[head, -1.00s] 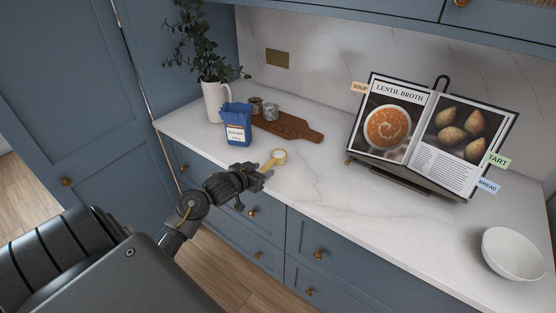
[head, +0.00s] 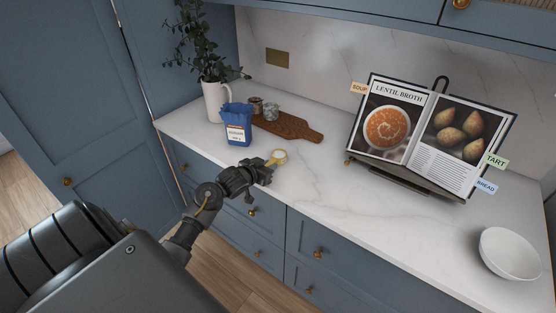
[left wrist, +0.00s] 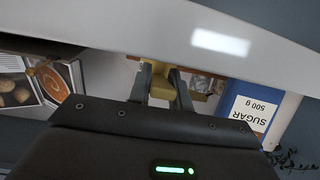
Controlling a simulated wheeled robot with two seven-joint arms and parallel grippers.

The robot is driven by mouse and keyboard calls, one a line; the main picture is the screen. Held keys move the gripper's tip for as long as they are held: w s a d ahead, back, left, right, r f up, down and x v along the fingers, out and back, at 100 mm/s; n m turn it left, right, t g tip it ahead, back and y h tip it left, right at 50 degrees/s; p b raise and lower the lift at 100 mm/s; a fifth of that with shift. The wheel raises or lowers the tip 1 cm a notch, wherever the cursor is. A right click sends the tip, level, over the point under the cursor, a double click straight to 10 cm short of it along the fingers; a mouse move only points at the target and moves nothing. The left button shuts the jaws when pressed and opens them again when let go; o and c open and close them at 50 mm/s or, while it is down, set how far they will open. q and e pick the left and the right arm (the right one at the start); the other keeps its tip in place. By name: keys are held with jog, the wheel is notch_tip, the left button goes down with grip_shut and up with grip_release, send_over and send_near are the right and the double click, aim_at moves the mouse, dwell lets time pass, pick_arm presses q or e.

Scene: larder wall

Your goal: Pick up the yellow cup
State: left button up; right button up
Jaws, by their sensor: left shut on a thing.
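The yellow cup (head: 279,156) is small and round, with a short handle. It shows near the front edge of the counter in the head view, and its yellow part (left wrist: 178,60) shows between my fingers in the left wrist view. My left gripper (head: 266,170) is shut on the cup's handle, and its fingers (left wrist: 164,84) hide most of that handle. I cannot tell whether the cup touches the counter. My right gripper is not in view.
A blue sugar bag (head: 235,128), a wooden board (head: 290,127) with small jars (head: 270,111), and a white vase (head: 214,100) stand behind. An open cookbook (head: 425,135) and a white bowl (head: 511,253) are at right. The counter middle is clear.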

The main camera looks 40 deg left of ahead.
aim_at(268, 164)
pick_arm(q)
jog(key=shift+r, duration=0.15)
grip_shut()
jog(key=shift+r, duration=0.3)
notch_tip(268, 164, up, 3)
jog(key=shift+f+b, duration=0.2)
jog(key=shift+b, duration=0.2)
jog(key=s+d+r+p, duration=0.2)
jog(key=s+d+r, duration=0.7)
jog(key=s+d, duration=0.1)
jog(key=shift+r, duration=0.25)
